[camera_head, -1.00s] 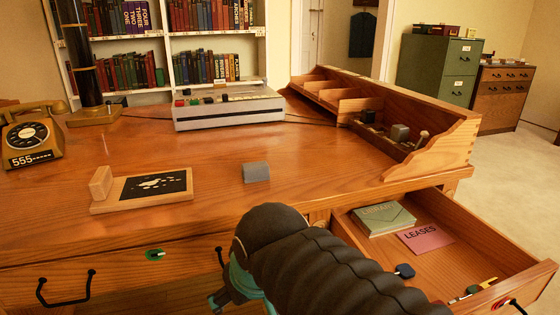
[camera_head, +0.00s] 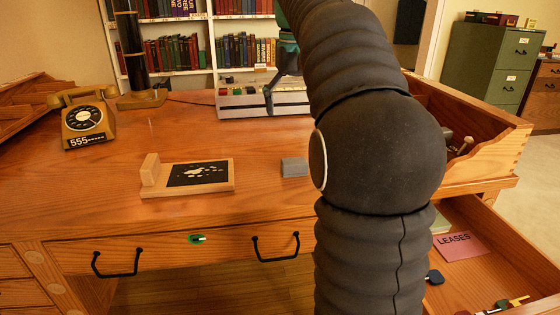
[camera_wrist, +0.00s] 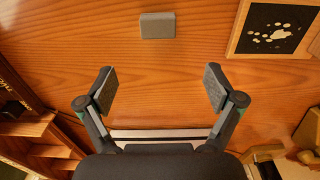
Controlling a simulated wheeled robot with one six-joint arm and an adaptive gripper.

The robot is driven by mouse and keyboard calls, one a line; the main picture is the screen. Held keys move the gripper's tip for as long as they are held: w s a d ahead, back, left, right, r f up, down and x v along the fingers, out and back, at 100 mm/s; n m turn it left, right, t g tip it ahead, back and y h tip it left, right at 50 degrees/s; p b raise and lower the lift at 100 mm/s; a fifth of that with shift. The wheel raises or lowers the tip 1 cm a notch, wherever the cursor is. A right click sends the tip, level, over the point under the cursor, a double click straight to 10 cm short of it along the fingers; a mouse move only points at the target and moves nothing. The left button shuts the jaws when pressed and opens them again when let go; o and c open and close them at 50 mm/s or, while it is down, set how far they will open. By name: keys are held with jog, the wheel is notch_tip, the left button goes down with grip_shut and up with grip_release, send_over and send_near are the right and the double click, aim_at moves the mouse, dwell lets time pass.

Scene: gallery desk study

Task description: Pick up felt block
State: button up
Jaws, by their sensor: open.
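A small grey block, which looks like the felt block (camera_head: 294,167), lies on the desk top right of a wooden board with a black panel. It also shows in the wrist view as a grey block (camera_wrist: 157,25) at the top centre. My gripper (camera_wrist: 159,88) is open and empty above the desk, its fingers pointing down and spread wide. The block lies beyond the fingertips in the wrist view, not between them. In the head view my gripper (camera_head: 270,92) shows partly at the back of the desk, before the grey console; my arm hides part of it.
The board with the black panel (camera_head: 186,187) and a rotary telephone (camera_head: 86,117) stand left of the block. A grey console (camera_head: 235,106) is at the back. An open drawer (camera_head: 470,281) juts out at front right. The desk around the block is clear.

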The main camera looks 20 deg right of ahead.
aim_at(294, 161)
jog(key=f, duration=0.5)
jog(key=f+b, duration=0.1)
jog(key=f, duration=0.2)
jog(key=shift+w+d, duration=0.2)
jog(key=shift+d, duration=0.1)
jog(key=f, duration=0.2)
jog(key=s+f+b, duration=0.1)
jog(key=f, duration=0.1)
jog(key=shift+a+f, duration=0.2)
jog(key=shift+f, duration=0.05)
jog(key=shift+w+f, duration=0.1)
jog(key=shift+f, duration=0.4)
jog(key=c, duration=1.2)
